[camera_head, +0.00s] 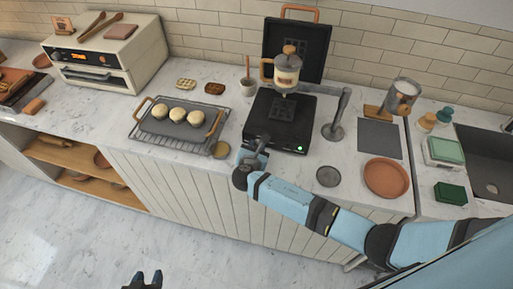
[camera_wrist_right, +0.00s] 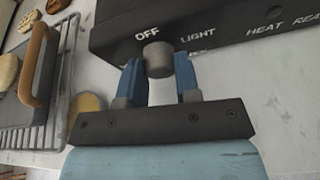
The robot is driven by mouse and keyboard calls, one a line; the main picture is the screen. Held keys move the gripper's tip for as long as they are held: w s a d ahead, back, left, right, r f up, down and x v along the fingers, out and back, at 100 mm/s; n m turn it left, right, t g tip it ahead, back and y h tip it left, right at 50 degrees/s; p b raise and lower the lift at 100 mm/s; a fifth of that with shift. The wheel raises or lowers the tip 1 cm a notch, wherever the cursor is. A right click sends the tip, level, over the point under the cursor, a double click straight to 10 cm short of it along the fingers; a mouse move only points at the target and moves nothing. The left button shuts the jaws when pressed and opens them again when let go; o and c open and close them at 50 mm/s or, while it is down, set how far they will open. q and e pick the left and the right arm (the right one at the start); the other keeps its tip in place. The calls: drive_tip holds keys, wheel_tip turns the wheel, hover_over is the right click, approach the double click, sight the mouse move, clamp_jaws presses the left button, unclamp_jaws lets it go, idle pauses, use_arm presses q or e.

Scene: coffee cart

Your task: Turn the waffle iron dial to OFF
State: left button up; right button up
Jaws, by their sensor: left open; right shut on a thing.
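The black waffle iron (camera_head: 262,128) stands on the counter with its lid (camera_head: 299,45) raised. In the right wrist view its front panel (camera_wrist_right: 230,22) carries the words OFF, LIGHT and HEAT, and a cut-off word at the right edge. The grey round dial (camera_wrist_right: 158,60) sits just below OFF. My right gripper (camera_wrist_right: 160,78) is shut on the dial, one blue finger on each side. I cannot see a pointer mark on the dial; a lower label is mostly hidden. In the head view my right gripper (camera_head: 258,152) is at the iron's front left. My left gripper (camera_head: 146,278) is open and empty, low over the floor.
A wire rack (camera_head: 140,134) with a dark tray and round buns lies left of the iron.

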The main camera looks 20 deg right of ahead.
drive_tip(key=o, duration=0.6)
drive_tip(key=shift+o, duration=0.2)
drive_tip(key=b+v, duration=0.1)
drive_tip(key=v, duration=1.2)
drive_tip(key=shift+s+a+b, duration=0.2)
drive_tip(key=shift+s+b, duration=0.15)
drive_tip(key=shift+b, duration=0.05)
drive_tip(key=shift+r, duration=0.15)
